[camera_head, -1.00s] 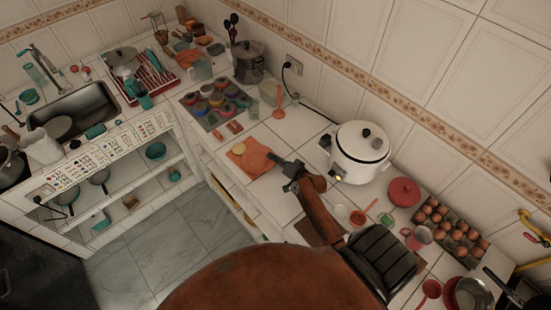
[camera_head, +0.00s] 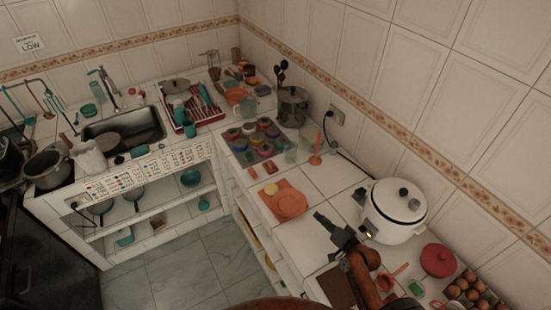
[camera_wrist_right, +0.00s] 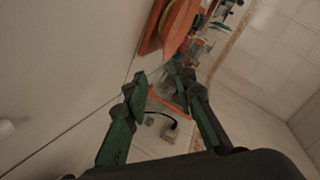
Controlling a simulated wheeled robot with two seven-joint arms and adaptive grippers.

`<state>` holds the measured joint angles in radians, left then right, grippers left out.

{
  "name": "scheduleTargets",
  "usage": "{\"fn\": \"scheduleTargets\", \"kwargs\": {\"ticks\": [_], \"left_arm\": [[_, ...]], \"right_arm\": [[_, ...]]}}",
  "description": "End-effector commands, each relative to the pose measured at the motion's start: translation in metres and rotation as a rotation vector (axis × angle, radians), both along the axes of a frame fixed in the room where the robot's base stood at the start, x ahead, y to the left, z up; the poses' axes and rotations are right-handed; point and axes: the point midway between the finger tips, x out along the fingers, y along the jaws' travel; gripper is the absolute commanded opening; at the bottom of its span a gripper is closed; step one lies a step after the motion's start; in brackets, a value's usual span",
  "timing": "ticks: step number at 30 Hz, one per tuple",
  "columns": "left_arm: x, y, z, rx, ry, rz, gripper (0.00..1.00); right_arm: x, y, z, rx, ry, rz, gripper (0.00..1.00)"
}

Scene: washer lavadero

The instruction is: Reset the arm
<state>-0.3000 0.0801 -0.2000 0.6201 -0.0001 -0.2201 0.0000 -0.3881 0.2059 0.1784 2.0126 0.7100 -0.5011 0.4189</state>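My right gripper (camera_head: 328,230) is dark with two fingers and sits on an orange-brown arm that comes in from the bottom of the head view. It is above the white tiled counter (camera_head: 334,178), left of the white rice cooker (camera_head: 392,214) and below and right of the orange cutting board (camera_head: 288,203). In the right wrist view the two green-black fingers of the gripper (camera_wrist_right: 157,80) stand apart with nothing between them. An orange board (camera_wrist_right: 172,25) shows beyond the fingertips in that view. My left gripper is not in view.
A red lidded pot (camera_head: 438,260) and an egg tray (camera_head: 474,292) are right of my arm. The sink (camera_head: 125,128) is at the left. The tiled floor (camera_head: 190,270) is clear.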

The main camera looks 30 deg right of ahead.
Motion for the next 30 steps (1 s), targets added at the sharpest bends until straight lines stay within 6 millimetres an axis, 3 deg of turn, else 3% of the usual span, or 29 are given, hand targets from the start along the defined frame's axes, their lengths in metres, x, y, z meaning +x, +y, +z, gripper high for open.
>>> {"fn": "scheduleTargets", "kwargs": {"ticks": [11, 24, 30], "left_arm": [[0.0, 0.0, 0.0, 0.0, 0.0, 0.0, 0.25], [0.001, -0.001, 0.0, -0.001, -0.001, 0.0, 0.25], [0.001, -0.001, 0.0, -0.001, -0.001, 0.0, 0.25]], "right_arm": [[0.009, 0.001, -0.001, 0.001, -0.003, 0.001, 0.25], [0.077, 0.003, -0.026, -0.001, -0.004, 0.0, 0.25], [0.098, 0.004, -0.034, -0.001, -0.004, 0.001, 0.25]]}}
